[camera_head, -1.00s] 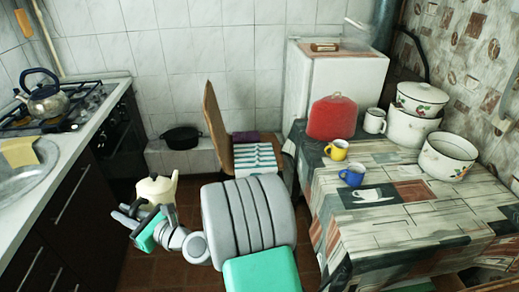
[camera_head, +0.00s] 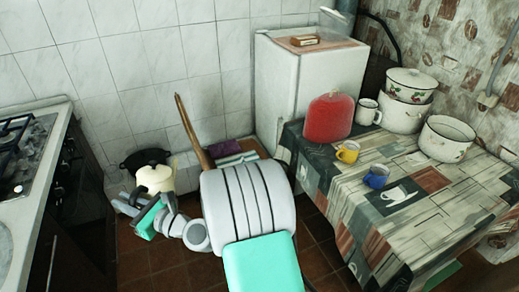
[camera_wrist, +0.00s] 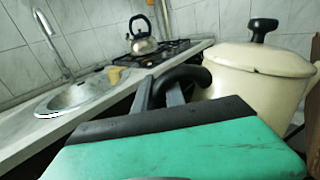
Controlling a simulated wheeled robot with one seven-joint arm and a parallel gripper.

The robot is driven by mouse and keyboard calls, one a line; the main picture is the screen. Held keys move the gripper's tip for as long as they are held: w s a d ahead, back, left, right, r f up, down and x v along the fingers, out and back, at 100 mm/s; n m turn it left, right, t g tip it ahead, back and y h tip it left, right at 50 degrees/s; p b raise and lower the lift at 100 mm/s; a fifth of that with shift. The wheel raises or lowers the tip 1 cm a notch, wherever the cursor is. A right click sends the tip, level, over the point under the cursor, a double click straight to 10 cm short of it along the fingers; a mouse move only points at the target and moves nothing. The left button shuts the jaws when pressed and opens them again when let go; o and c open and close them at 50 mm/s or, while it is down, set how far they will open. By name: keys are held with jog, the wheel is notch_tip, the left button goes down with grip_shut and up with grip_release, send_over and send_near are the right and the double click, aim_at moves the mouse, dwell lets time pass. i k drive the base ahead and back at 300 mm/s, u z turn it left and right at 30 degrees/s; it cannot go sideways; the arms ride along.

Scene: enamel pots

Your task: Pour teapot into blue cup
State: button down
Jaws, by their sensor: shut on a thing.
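A cream teapot (camera_head: 155,178) with a dark lid knob is held in the air at the lower left of the head view, in front of the tiled wall. It looks upright. In the wrist view the teapot (camera_wrist: 262,62) fills the right side, with its black handle reaching between my fingers. My gripper (camera_wrist: 165,92) is shut on that handle; in the head view my gripper (camera_head: 139,197) is partly hidden by my arm. The blue cup (camera_head: 376,176) stands upright on the table at right, well apart from the teapot.
A yellow cup (camera_head: 347,152), a red cover (camera_head: 329,117), a white mug (camera_head: 367,111) and enamel pots (camera_head: 445,139) stand on the patterned table (camera_head: 425,215). A chair (camera_head: 192,132) is between teapot and table. The stove counter (camera_head: 40,185) is at left.

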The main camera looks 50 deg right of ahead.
aim_at(377, 176)
jog(key=z, duration=0.6)
jog(key=i, duration=0.6)
jog(key=z, duration=1.1)
jog(key=i, duration=0.8)
jog(key=z, duration=0.1)
